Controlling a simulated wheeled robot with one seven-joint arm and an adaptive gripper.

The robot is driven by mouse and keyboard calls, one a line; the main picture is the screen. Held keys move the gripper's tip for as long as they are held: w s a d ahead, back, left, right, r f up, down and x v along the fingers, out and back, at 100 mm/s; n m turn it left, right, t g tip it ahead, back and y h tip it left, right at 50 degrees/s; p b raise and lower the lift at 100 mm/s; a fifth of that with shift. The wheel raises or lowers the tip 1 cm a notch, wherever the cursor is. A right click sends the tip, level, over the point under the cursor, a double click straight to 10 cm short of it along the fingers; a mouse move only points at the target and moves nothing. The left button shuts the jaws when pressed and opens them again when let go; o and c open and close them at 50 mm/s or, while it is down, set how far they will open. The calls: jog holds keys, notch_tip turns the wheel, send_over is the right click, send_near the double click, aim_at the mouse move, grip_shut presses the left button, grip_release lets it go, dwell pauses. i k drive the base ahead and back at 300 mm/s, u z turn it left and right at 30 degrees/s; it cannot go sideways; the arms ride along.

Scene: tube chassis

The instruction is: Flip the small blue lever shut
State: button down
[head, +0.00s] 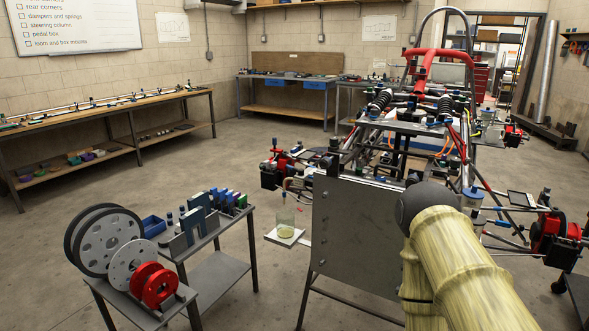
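The tube chassis (430,130) stands on a stand to the right of centre, with red and dark grey tubes. Several small blue parts show on it, one of them a blue cap (472,191) just above my sleeved arm. At this size I cannot tell which blue part is the small lever, or whether it is open or shut. My arm, in a yellow sleeve with a dark grey joint, covers the lower right and hides part of the chassis front. My gripper is not in view.
Small carts with discs (98,243) and blue holders (196,226) stand at the lower left. Red-hubbed corner assemblies (553,232) jut out sideways. Floor (190,165) is clear at left.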

aim_at(301, 171)
jog(key=u, duration=0.5)
jog(key=k, duration=0.55)
jog(key=u, duration=1.05)
jog(key=i, duration=0.75)
jog(key=z, duration=0.65)
jog(key=i, duration=0.7)
jog(key=z, duration=0.75)
